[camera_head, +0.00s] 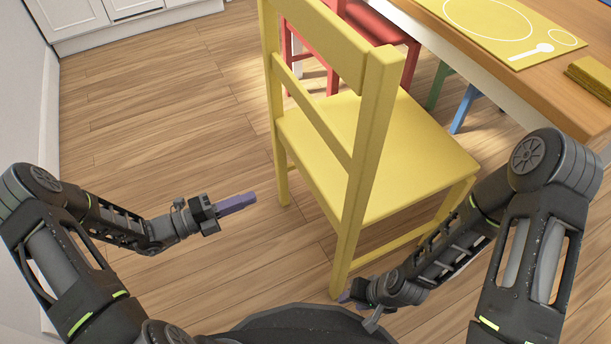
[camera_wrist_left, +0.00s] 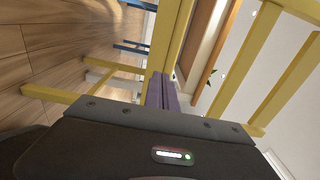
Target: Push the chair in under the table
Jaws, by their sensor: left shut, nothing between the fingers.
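A yellow chair (camera_head: 400,160) stands upright in the middle of the head view, its slatted back towards me. Its seat points towards the wooden table (camera_head: 545,65) at the upper right, with open floor between. My left gripper (camera_head: 240,203) is shut and empty, left of the chair and apart from it. In the left wrist view its purple fingers (camera_wrist_left: 162,92) point towards the yellow chair frame (camera_wrist_left: 170,35). My right gripper (camera_head: 345,297) is low beside the foot of the near chair leg; its fingers are mostly hidden, and I cannot tell whether it touches the leg.
A red chair (camera_head: 378,24) stands by the table behind the yellow one. Green and blue legs (camera_head: 464,108) show under the table's edge. A yellow placemat (camera_head: 490,25) lies on the table. White cabinets (camera_head: 75,14) stand at the upper left. The wooden floor (camera_head: 140,120) on the left is clear.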

